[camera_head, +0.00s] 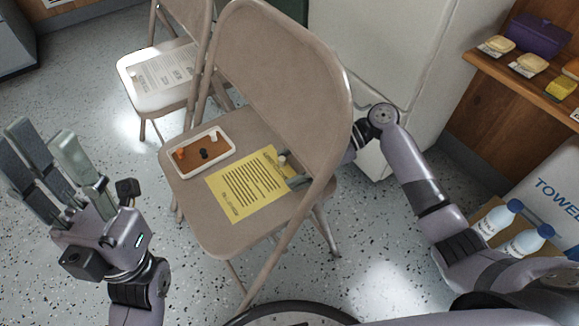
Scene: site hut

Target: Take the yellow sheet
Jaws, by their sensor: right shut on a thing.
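The yellow sheet (243,196) with dark printed lines lies on the seat of the nearer beige folding chair (215,235). A small pale object (283,159) is at its upper right edge. My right arm reaches in from the right, past the chair's back frame. My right gripper (295,181) is at the sheet's right edge, shut on the sheet and partly hidden by the chair frame. My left gripper (57,160) is open and empty, raised over the floor left of the chair.
A white-rimmed brown tray (176,165) with small pieces sits beside the sheet. Another chair (128,97) behind holds a white sheet (167,68). A white cabinet (405,50), a wooden shelf (480,62) and bottles (525,240) are at right. Speckled floor is open at left.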

